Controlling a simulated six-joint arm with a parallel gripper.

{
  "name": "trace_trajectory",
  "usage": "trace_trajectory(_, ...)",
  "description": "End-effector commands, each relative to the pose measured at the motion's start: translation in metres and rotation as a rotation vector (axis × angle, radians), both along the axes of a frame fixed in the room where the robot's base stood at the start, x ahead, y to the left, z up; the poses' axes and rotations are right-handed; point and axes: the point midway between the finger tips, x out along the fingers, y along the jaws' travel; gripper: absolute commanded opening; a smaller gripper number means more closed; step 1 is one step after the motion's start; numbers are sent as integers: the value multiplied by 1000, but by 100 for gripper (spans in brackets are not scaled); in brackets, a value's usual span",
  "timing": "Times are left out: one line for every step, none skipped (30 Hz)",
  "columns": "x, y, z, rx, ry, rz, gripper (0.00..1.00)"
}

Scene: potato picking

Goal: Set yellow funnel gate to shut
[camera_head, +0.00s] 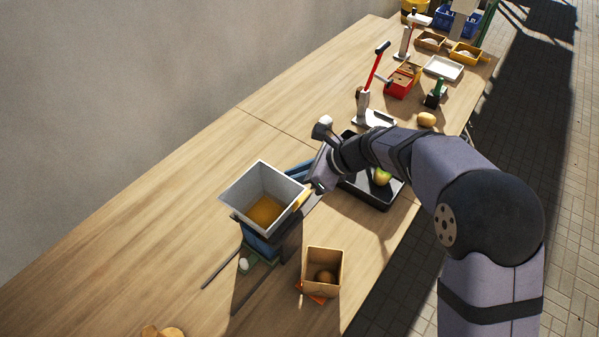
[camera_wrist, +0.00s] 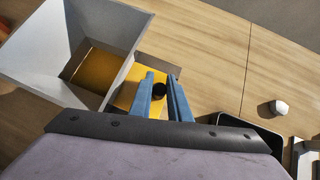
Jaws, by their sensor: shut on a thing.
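The funnel is a grey square hopper (camera_head: 238,188) on a dark stand, left of my gripper in the head view. In the wrist view the funnel (camera_wrist: 48,48) fills the upper left. The yellow gate (camera_wrist: 128,95) is a flat plate that sticks out of the funnel's side towards my fingers. Yellow also shows across the funnel's bottom (camera_head: 264,212). My gripper (camera_wrist: 161,82) has its blue fingers on either side of a black knob (camera_wrist: 159,90) at the plate's outer end, closed on it. In the head view the gripper (camera_head: 308,193) is beside the funnel, its fingertips partly hidden.
A small open box (camera_head: 309,262) with a brown potato stands in front of the funnel. A black tray (camera_head: 352,190) with a yellow-green item lies under my arm. Red-handled tools (camera_head: 377,66), bins and trays stand farther back. The table's left side is clear.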

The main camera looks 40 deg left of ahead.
Motion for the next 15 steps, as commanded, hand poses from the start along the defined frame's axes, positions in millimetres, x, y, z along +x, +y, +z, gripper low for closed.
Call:
trace_trajectory(-5, 0, -1, 2, -1, 1, 0)
trace_trajectory(-6, 0, 0, 2, -1, 1, 0)
trace_trajectory(-7, 0, 0, 2, -2, 1, 0)
trace_trajectory(-8, 0, 1, 2, -1, 1, 0)
trace_trajectory(-8, 0, 1, 2, -1, 1, 0)
trace_trajectory(-8, 0, 1, 2, 1, 1, 0)
trace_trajectory(-8, 0, 1, 2, 1, 2, 0)
trace_trajectory(-8, 0, 1, 2, 1, 2, 0)
trace_trajectory(-9, 0, 1, 2, 2, 3, 0)
trace_trajectory(-9, 0, 1, 1, 3, 4, 0)
trace_trajectory(-9, 0, 1, 1, 3, 4, 0)
trace_trajectory(-9, 0, 1, 1, 3, 4, 26)
trace_trajectory(-9, 0, 1, 1, 3, 4, 33)
trace_trajectory(-9, 0, 1, 1, 3, 4, 35)
trace_trajectory(-9, 0, 1, 1, 3, 4, 35)
